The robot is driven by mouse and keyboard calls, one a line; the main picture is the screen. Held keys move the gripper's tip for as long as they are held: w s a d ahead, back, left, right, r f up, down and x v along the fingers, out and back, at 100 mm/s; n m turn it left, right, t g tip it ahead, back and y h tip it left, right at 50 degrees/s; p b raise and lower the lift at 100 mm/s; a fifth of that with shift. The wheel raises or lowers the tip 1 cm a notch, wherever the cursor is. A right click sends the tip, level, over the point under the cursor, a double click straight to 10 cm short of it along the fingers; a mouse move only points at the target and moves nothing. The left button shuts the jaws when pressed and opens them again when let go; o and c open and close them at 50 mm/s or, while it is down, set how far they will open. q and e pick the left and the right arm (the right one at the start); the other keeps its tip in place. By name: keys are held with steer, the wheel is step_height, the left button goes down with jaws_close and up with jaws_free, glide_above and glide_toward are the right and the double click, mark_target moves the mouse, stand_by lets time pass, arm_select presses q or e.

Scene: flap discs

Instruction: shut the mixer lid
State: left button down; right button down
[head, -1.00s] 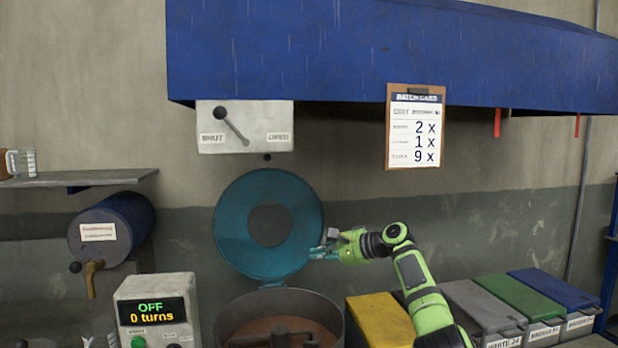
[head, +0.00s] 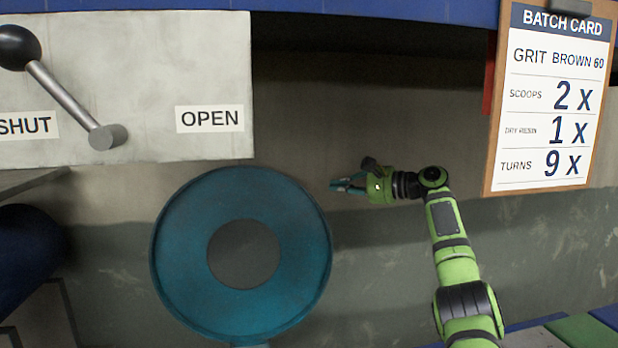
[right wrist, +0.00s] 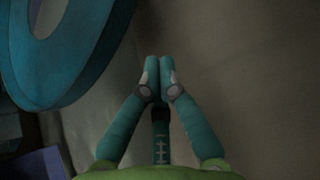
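The mixer lid (head: 180,255) is a round teal disc with a dark grey centre. It stands raised, its face towards me, in the lower left middle of the head view. Its rim also shows at the upper left of the right wrist view (right wrist: 90,70). My right gripper (head: 338,185) is to the right of the lid's upper rim, apart from it. In the right wrist view its teal fingertips (right wrist: 160,65) are together with nothing between them. The mixer drum is below the head view now. My left gripper is not in view.
A grey panel (head: 150,60) marked SHUT and OPEN hangs above the lid; its lever's black knob (head: 18,47) points towards the SHUT side. A batch card (head: 545,100) hangs at upper right. Bare wall (head: 390,275) lies right of the lid.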

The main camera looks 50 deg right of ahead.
steer(key=p+x, duration=0.2)
steer(key=x, duration=0.1)
steer(key=r+p+x, duration=0.1)
steer(key=p+x, duration=0.1)
steer(key=x, duration=0.1)
steer(key=p+x, duration=0.3)
steer(key=shift+w+a+r, duration=0.15)
steer(key=shift+w+r, duration=0.15)
steer(key=shift+f, duration=0.3)
steer(key=shift+s+a, duration=0.25)
steer(key=shift+s+a+r, duration=0.2)
steer(key=shift+s+a, duration=0.35)
steer(key=shift+s, duration=0.05)
steer(key=shift+s+a+r, duration=0.25)
steer(key=shift+s+a, duration=0.25)
steer(key=shift+s, duration=0.1)
